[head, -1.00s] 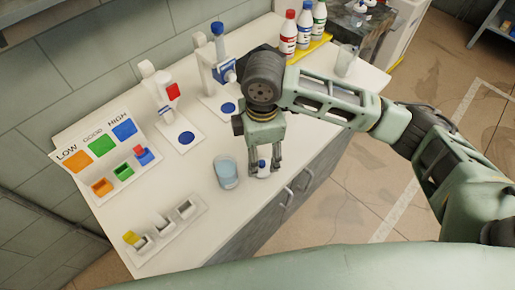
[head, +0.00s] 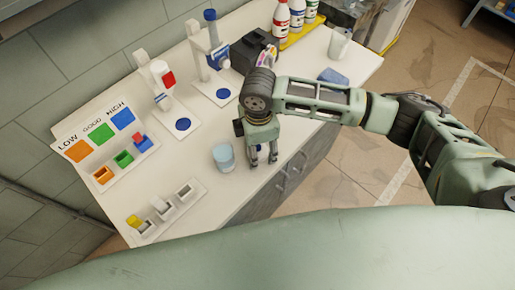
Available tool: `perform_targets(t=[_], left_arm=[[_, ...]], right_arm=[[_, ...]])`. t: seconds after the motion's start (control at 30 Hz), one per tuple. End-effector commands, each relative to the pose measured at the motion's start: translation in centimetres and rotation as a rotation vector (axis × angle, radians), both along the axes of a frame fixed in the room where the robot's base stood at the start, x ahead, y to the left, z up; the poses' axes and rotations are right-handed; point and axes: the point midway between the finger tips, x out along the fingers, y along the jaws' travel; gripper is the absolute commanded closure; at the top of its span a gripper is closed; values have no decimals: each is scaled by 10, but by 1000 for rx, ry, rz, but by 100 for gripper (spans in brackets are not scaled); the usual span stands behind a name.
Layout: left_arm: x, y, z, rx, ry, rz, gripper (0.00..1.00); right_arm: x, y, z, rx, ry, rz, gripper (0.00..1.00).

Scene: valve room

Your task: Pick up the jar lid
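A small white piece with a blue top, which looks like the jar lid (head: 260,147), is on the white bench near its front edge. It is mostly hidden between the fingers of my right gripper (head: 263,161). The gripper points down, with its fingertips around the piece at bench level and still apart. I cannot tell whether they touch or grip it. A clear jar with pale blue contents (head: 223,158) stands upright just left of the gripper. My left gripper is not in view.
A tray with small cups (head: 165,212) is at the front left. The colour chart (head: 100,132), test stands (head: 183,124) and a black box (head: 250,55) are behind. A white cup (head: 339,44) and a blue flat item (head: 333,77) lie back right.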

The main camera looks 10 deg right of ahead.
Motion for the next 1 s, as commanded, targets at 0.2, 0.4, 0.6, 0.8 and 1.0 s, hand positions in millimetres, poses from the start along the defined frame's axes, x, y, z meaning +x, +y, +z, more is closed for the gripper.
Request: perform_targets(t=[0.2, 0.4, 0.6, 0.8, 1.0], left_arm=[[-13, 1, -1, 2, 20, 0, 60], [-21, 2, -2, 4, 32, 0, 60], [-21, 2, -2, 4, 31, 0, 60], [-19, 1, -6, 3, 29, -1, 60], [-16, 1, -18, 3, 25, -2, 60]], right_arm=[[0, 0, 0, 1, 0, 0, 61], [0, 0, 1, 1, 0, 0, 72], [0, 0, 1, 1, 0, 0, 72], [1, 1, 9, 2, -2, 0, 72], [2, 1, 39, 4, -6, 1, 72]])
